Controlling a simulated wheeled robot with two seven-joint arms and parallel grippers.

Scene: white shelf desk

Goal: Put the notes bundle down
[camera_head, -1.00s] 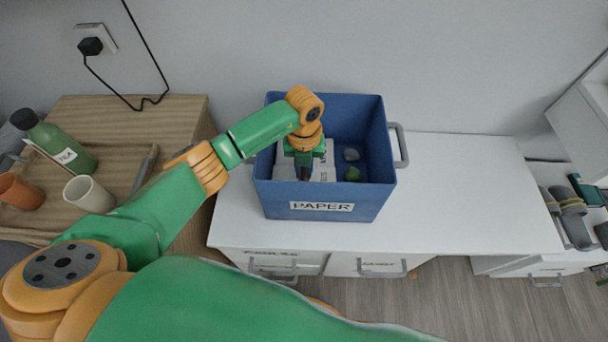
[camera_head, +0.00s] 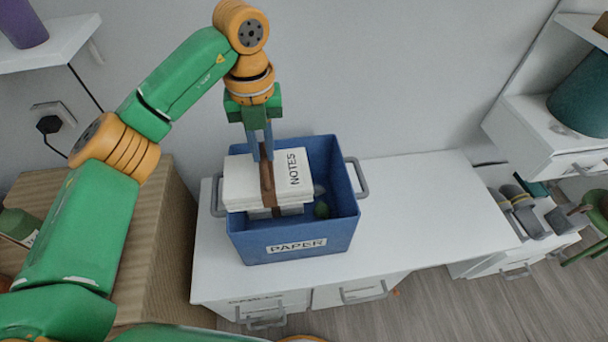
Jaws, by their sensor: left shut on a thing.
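The notes bundle (camera_head: 240,184) is a white stack with a brown strap and the word NOTES on top. It is held level at the top of the blue PAPER bin (camera_head: 290,247), over the bin's left part, and hides much of the inside. My left gripper (camera_head: 266,154) points down and is shut on the bundle at its brown strap. My right gripper is not in view.
The bin stands on a white desk (camera_head: 430,200) with free room to its right. A green round thing (camera_head: 321,210) lies inside the bin. A cardboard-brown box (camera_head: 150,240) stands left of the desk. Grey slippers (camera_head: 522,207) lie at the right.

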